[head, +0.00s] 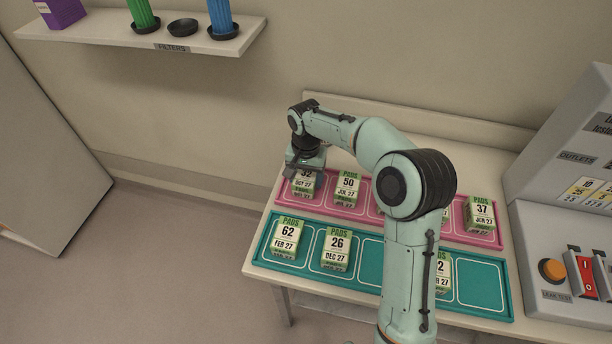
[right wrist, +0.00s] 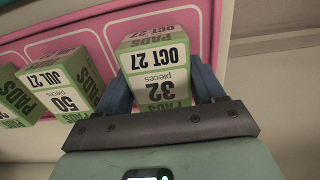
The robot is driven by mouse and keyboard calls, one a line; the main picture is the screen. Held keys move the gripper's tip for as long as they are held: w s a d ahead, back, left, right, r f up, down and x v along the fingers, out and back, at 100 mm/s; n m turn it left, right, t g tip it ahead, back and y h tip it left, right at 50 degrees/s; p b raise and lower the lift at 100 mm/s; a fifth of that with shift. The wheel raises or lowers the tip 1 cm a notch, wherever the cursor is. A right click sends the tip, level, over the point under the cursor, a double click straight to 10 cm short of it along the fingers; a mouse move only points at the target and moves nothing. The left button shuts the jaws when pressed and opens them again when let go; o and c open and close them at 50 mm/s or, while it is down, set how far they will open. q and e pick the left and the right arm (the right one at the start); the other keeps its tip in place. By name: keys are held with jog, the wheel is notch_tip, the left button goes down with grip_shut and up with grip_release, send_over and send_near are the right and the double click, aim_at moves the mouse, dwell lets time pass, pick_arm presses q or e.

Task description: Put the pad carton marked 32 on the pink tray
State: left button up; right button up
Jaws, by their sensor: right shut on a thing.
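The pad carton marked 32 (head: 304,184) is green and white and stands at the left end of the pink tray (head: 401,226). In the right wrist view the carton (right wrist: 158,70) sits between the two blue fingers of my right gripper (right wrist: 162,88), with its printed face toward the camera. My right gripper also shows in the head view (head: 304,170), above the carton and covering its top. It is shut on the carton. I cannot tell whether the carton's base touches the tray. My left gripper is not in view.
Carton 50 (head: 347,188) stands close beside carton 32, and carton 37 (head: 481,213) is at the pink tray's right end. The teal tray (head: 381,285) in front holds cartons 62 (head: 286,237), 26 (head: 336,248) and another partly hidden by my arm. A control panel (head: 570,257) stands right.

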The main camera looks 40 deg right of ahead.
aim_at(306, 175)
jog(key=shift+f, duration=0.25)
jog(key=o, duration=1.2)
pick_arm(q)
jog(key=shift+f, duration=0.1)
pick_arm(e)
jog(key=shift+r, duration=0.1)
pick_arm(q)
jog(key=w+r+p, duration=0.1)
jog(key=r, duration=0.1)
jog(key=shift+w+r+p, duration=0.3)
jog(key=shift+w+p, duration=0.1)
pick_arm(e)
notch_tip(306, 175, up, 12)
jog(key=shift+r, duration=0.15)
